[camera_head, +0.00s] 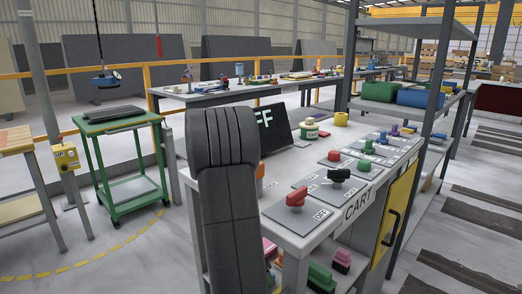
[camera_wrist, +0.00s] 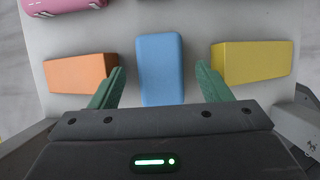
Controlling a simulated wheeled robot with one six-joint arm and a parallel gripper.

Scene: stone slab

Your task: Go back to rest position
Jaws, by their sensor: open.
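My gripper (camera_wrist: 160,88) shows in the wrist view with its two green fingers apart and nothing clasped between them. A blue block (camera_wrist: 160,62) lies ahead of it, in line with the gap, its near end reaching between the fingertips; I cannot tell the height between them. An orange block (camera_wrist: 80,73) lies left of the left finger and a yellow block (camera_wrist: 252,63) right of the right finger.
The blocks lie on a pale surface (camera_wrist: 204,103), with a pink object (camera_wrist: 62,6) at its far left.

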